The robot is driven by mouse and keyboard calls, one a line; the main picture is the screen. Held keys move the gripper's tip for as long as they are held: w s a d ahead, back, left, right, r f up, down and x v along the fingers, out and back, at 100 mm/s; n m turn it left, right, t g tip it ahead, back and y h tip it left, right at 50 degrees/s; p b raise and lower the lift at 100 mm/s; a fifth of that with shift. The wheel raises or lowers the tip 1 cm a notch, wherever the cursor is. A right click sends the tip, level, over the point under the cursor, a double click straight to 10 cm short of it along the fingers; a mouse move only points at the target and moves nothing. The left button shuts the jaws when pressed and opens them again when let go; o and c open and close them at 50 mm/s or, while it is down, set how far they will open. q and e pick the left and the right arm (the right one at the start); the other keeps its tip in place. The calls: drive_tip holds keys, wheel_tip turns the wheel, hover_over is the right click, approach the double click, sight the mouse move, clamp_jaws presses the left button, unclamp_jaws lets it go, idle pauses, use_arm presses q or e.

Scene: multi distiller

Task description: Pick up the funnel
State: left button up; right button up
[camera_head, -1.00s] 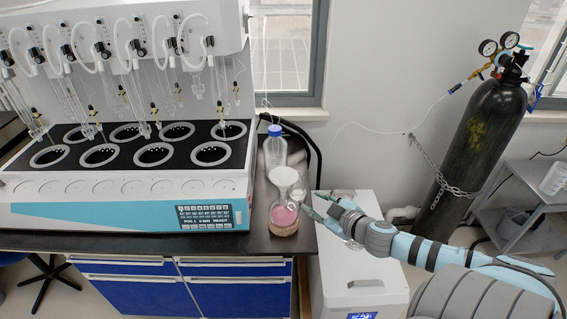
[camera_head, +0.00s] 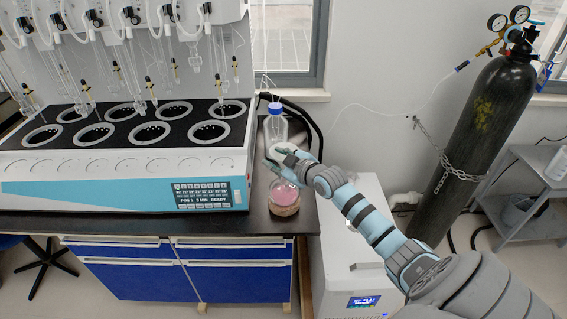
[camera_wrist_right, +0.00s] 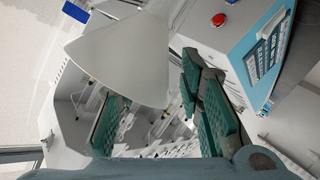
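The white funnel (camera_wrist_right: 120,62) fills the upper middle of the right wrist view. In the head view it is mostly hidden behind my right gripper (camera_head: 277,163), above the round flask with pink liquid (camera_head: 284,195). In the right wrist view my right gripper's green-padded fingers stand apart, one below the funnel's lower edge and one to its right. The gripper is open, with the funnel close to the fingertips; I cannot tell whether they touch. My left gripper is not in view.
A clear bottle with a blue cap (camera_head: 275,124) stands just behind the flask. The distiller (camera_head: 125,190) fills the bench to the left. A white cabinet (camera_head: 352,270) and a black gas cylinder (camera_head: 470,140) stand to the right.

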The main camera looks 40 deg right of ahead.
clamp_jaws()
drive_tip(key=shift+r, duration=0.15)
